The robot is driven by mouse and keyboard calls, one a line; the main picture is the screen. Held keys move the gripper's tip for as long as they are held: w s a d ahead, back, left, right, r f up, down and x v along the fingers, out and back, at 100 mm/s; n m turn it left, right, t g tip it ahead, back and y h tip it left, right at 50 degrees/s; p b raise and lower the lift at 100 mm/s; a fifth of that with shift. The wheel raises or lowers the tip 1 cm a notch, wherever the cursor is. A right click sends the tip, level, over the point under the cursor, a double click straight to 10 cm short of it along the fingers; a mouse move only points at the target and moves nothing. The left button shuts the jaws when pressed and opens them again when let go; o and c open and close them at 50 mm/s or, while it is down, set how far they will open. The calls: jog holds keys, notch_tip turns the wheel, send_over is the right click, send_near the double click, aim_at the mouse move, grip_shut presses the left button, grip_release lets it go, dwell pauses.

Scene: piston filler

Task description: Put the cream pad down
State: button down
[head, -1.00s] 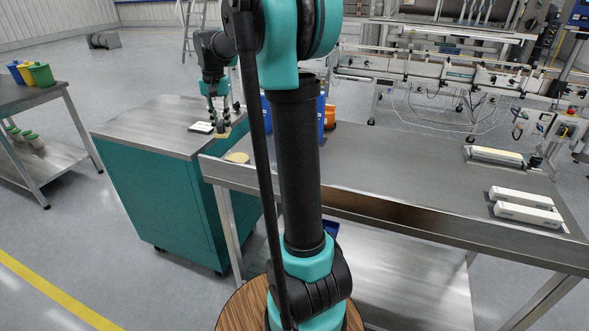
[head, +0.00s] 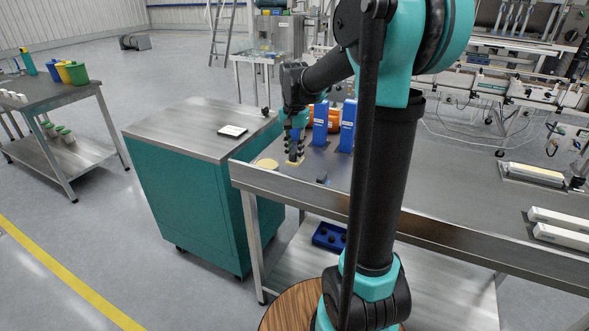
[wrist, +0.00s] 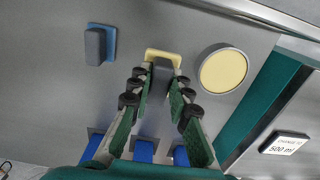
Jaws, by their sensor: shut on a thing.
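The cream pad (head: 295,163) is a small flat piece with a grey block on top. My gripper (head: 294,152) is shut on it at the left end of the long steel table (head: 440,205). In the wrist view the pad (wrist: 152,53) shows just beyond the fingertips (wrist: 163,75), which close around its grey block. A round cream disc (wrist: 222,70) lies on the table close to its right in that view; in the head view the disc (head: 266,164) is on its left. The pad is low over the table; I cannot tell whether it touches.
A blue pad with a grey block (wrist: 98,45) lies on the table, apart from my gripper. Blue upright bins (head: 347,125) stand behind. A teal cabinet (head: 190,195) with a small sign (head: 232,131) stands left. White boxes (head: 560,225) lie at the table's right.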

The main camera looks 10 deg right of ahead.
aim_at(294, 151)
jog(key=shift+f, duration=3.2)
jog(key=shift+f, duration=0.1)
jog(key=c, duration=1.4)
grip_release()
notch_tip(294, 151, up, 12)
jog(key=shift+r, duration=0.15)
jog(key=shift+s, duration=0.1)
